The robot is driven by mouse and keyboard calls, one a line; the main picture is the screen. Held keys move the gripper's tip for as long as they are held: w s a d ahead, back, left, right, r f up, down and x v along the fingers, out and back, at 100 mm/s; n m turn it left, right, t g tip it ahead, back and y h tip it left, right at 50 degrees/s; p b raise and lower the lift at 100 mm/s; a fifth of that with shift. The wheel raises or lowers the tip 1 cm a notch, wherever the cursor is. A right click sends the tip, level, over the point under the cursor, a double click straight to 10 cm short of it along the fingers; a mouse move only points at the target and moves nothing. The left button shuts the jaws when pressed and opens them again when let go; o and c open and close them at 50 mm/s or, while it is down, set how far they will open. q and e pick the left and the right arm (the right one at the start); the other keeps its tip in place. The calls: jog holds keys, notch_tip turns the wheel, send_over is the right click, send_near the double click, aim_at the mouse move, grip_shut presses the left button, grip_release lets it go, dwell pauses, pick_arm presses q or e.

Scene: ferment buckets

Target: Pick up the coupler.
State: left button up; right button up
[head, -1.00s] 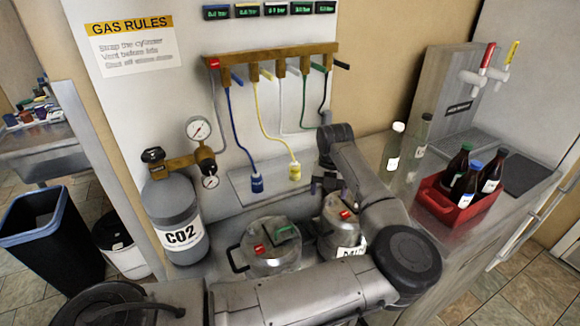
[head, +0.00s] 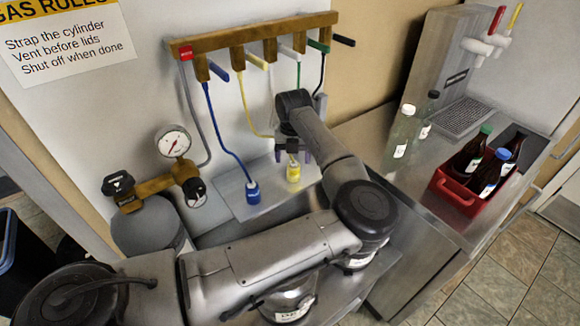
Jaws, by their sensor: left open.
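My forearm hides the lower ends of the white and green hoses. My right gripper is out of view.
A gas cylinder (head: 150,228) with gauges stands at left. A red crate (head: 458,195) of bottles and two clear bottles stand at right.

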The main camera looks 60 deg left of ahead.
aim_at(294, 163)
pick_arm(q)
jog(key=shift+d+f, duration=0.15)
jog(key=shift+f, duration=0.35)
notch_tip(294, 163, down, 4)
jog(key=shift+r+p, duration=0.1)
jog(key=shift+p, duration=0.75)
jog(key=shift+f, duration=0.5)
jog(key=c, duration=1.1)
jog(key=shift+o, duration=0.2)
